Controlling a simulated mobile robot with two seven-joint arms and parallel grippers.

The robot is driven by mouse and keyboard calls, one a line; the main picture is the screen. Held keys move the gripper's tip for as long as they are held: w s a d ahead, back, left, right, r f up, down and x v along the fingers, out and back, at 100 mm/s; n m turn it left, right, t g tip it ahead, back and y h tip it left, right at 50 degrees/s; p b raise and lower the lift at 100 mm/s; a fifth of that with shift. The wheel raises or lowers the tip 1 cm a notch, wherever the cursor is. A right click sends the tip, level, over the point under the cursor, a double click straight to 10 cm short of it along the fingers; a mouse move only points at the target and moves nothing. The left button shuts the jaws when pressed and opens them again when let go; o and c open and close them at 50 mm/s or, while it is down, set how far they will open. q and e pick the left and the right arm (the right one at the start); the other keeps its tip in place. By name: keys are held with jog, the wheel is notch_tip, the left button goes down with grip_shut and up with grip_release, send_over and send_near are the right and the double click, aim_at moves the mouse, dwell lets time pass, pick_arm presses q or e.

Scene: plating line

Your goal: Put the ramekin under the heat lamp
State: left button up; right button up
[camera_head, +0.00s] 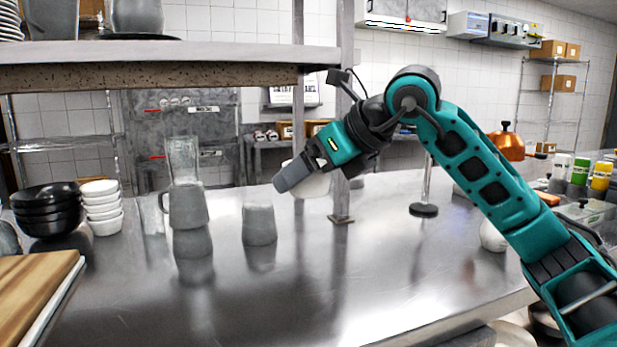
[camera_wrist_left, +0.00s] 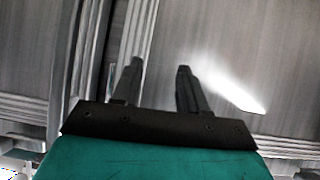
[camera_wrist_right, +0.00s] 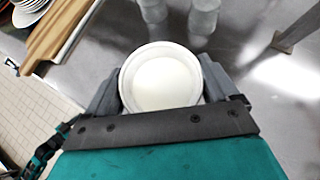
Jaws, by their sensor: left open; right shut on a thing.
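My right gripper (camera_head: 282,184) reaches in from the right, above the steel counter (camera_head: 330,290). It is shut on a white ramekin (camera_wrist_right: 162,78), which sits between its fingers in the right wrist view and looks empty. In the head view the ramekin (camera_head: 318,184) is partly hidden behind the gripper. A copper dome with a black top (camera_head: 507,143) at the right looks like the heat lamp; my arm hides part of that area. A thin post on a round black base (camera_head: 423,210) stands nearer. My left gripper (camera_wrist_left: 158,80) is open and empty, outside the head view.
White bowls (camera_head: 102,208) and black bowls (camera_head: 47,210) are stacked at the left, near a wooden board (camera_head: 35,290). Grey cups (camera_head: 259,223) stand mid-counter. A shelf (camera_head: 170,53) on a steel post (camera_head: 345,130) overhangs. Bottles (camera_head: 580,171) stand far right.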

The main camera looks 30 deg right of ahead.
pick_arm(q)
jog(key=shift+a, duration=0.15)
pick_arm(e)
jog(key=shift+r, duration=0.2)
dwell(0.4)
pick_arm(q)
jog(key=shift+r, duration=0.15)
pick_arm(e)
jog(key=shift+w+a+f+p, duration=0.15)
jog(key=shift+a+p, duration=0.1)
jog(key=shift+p, duration=0.15)
pick_arm(q)
notch_tip(320, 180, up, 6)
jog(key=s+a+y+p, duration=0.1)
jog(key=a+p, duration=0.2)
jog(key=p, duration=0.6)
jog(key=shift+s+p, duration=0.25)
jog(key=shift+p, duration=0.05)
pick_arm(e)
jog(key=a+f+m+h, duration=0.3)
jog(key=a+m, duration=0.1)
jog(key=a, duration=0.6)
jog(key=shift+s+a+t+h, duration=0.3)
jog(key=shift+s, duration=0.15)
pick_arm(q)
jog(key=shift+s+d, duration=0.1)
jog(key=shift+d, duration=0.05)
pick_arm(e)
jog(key=shift+f, duration=0.1)
